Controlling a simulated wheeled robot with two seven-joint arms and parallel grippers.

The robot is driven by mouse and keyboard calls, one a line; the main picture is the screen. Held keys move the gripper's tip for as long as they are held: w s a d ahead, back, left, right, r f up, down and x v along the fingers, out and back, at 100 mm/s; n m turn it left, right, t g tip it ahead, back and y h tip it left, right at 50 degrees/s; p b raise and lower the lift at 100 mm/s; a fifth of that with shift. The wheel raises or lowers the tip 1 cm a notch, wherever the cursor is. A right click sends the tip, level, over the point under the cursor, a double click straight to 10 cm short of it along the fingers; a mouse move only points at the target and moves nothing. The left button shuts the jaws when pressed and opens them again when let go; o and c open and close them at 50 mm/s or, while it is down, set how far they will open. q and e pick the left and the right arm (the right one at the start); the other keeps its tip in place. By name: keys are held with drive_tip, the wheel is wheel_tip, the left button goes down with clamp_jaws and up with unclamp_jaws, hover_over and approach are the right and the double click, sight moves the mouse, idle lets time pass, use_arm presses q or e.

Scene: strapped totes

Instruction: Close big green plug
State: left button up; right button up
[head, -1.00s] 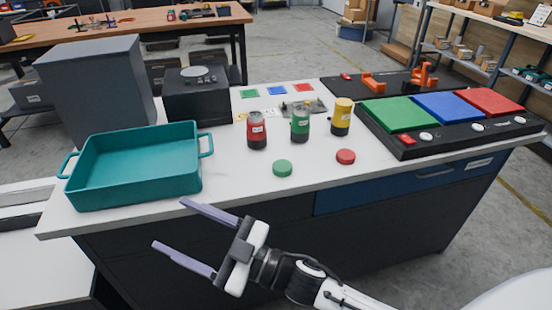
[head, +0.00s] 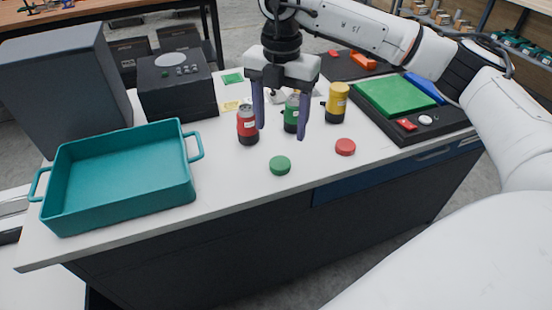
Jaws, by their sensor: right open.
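A round green cap (head: 280,165) lies flat on the white tabletop near its front edge. A green canister (head: 291,117) stands upright behind it, partly hidden by my right finger. My right gripper (head: 281,133) is open and empty, fingers pointing down. I cannot tell how high the fingertips are. A red cap (head: 345,147) lies to the right, in front of a yellow canister (head: 336,104). My left gripper is not in view.
A teal tray (head: 120,205) sits empty at the left. Behind it stand a grey bin (head: 65,90) and a black box (head: 178,85). A black panel with green (head: 395,96) and blue pads is at the right, partly behind my arm. The front table strip is clear.

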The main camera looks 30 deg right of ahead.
hover_over(280, 162)
drive_tip(key=shift+f, duration=2.5)
drive_tip(key=shift+f, duration=0.1)
wheel_tip(280, 162, down, 5)
drive_tip(key=shift+p, duration=0.65)
drive_tip(key=c, duration=1.1)
